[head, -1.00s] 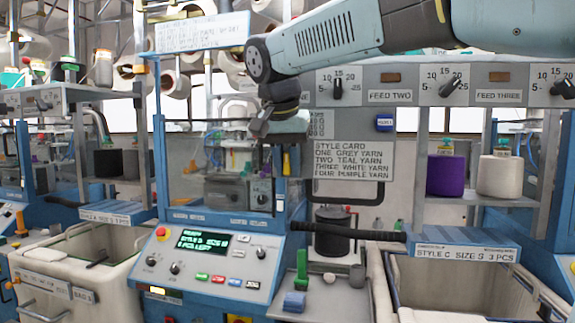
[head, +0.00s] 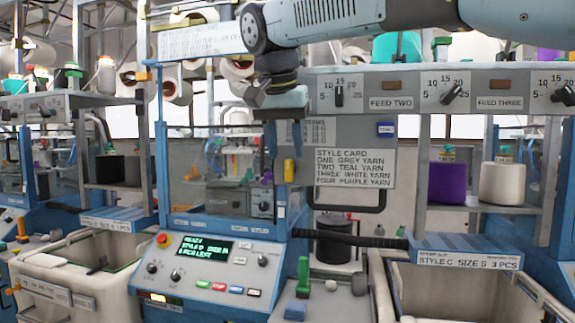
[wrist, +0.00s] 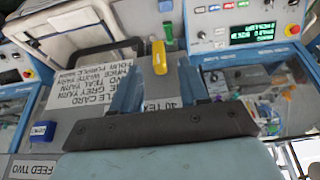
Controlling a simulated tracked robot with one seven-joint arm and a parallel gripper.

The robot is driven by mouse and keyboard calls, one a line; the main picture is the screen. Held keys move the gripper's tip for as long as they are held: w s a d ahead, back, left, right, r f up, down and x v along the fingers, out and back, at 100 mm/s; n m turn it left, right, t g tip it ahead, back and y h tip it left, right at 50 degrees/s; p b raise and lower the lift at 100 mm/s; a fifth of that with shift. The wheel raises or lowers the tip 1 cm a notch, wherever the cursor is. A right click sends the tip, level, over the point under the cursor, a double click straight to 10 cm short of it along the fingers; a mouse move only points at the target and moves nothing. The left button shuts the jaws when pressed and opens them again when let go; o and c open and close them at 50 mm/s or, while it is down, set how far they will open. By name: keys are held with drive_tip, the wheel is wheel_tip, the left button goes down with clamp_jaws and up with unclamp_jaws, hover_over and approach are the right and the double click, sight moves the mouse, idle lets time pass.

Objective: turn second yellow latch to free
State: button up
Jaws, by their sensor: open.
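A yellow latch (head: 289,171) sits at the right edge of the clear window door of the middle machine, with its handle close to upright in the head view. In the wrist view the yellow latch (wrist: 159,57) shows between and just beyond the two blue-grey fingers. My gripper (wrist: 158,70) is open with nothing between its pads that I can see as held. In the head view my gripper (head: 270,145) hangs fingers down, just above and left of the latch. I cannot tell whether a finger touches it.
A style card (head: 353,167) is right of the latch. Below are the control panel (head: 205,262) with a lit screen, a black hose (head: 345,233) and a green-handled part (head: 303,277). The feed dial rail (head: 410,90) runs behind my arm.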

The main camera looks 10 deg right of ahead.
drive_tip(key=v, duration=0.7)
drive_tip(key=shift+r, duration=0.3)
drive_tip(key=shift+s, duration=0.1)
drive_tip(key=s+d+f+n, duration=0.1)
drive_tip(key=s+d+f, duration=0.3)
drive_tip(key=f, duration=0.6)
drive_tip(key=s+d+f+n+t+y, duration=0.1)
drive_tip(key=s+d+f, duration=0.3)
drive_tip(key=d+f, duration=0.4)
drive_tip(key=s+d+f+n, duration=0.2)
drive_tip(key=s+d+f, duration=0.2)
drive_tip(key=f, duration=0.9)
drive_tip(key=d, duration=0.2)
drive_tip(key=shift+d+f+y, duration=0.3)
drive_tip(key=shift+f+y, duration=0.05)
drive_tip(key=shift+y, duration=0.05)
